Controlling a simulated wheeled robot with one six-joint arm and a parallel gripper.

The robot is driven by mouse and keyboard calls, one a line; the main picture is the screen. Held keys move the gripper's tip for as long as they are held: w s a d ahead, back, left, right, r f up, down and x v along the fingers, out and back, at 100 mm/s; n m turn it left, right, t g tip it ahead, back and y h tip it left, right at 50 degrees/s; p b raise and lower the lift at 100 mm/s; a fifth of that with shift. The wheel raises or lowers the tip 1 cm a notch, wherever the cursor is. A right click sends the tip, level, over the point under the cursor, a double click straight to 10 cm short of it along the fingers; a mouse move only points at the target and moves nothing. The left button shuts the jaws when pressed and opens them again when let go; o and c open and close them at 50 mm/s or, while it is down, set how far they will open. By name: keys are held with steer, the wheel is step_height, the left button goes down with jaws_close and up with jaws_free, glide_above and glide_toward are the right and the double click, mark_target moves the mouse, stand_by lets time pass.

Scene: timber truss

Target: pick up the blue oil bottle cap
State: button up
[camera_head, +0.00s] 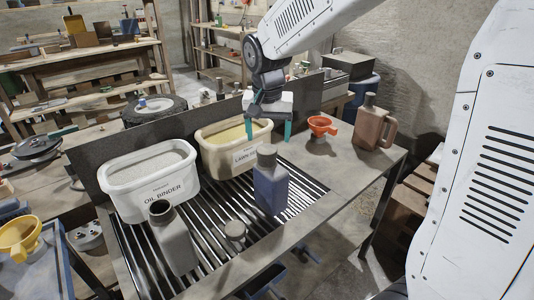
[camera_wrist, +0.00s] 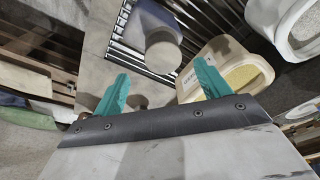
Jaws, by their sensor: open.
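The blue oil bottle (camera_head: 271,190) stands upright on the slatted grate of the bench. Its grey cap (camera_head: 266,156) sits on its neck. In the wrist view, the cap (camera_wrist: 163,54) shows as a pale disc beyond the gap between the fingers, and part of the bottle (camera_wrist: 150,20) shows above it. My gripper (camera_head: 268,137) has two teal fingers, spread apart and empty. It hangs over the bench, above the cap in the head view and apart from it. In the wrist view, my gripper (camera_wrist: 158,82) has nothing between its fingers.
A yellow-filled tub (camera_head: 214,157) stands close behind the bottle. A white oil binder tub (camera_head: 150,190) is at left. An open grey bottle (camera_head: 172,240) and a loose cap (camera_head: 235,230) are on the grate. An orange funnel (camera_head: 322,128) and a brown jug (camera_head: 374,128) stand at right.

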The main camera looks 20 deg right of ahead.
mark_target(267, 149)
steer(key=f, duration=0.2)
steer(key=w+f, duration=0.1)
steer(key=f, duration=0.1)
steer(key=shift+f, duration=0.4)
steer(key=c, duration=1.1)
steer(key=shift+o, duration=0.2)
steer(key=shift+r, duration=0.15)
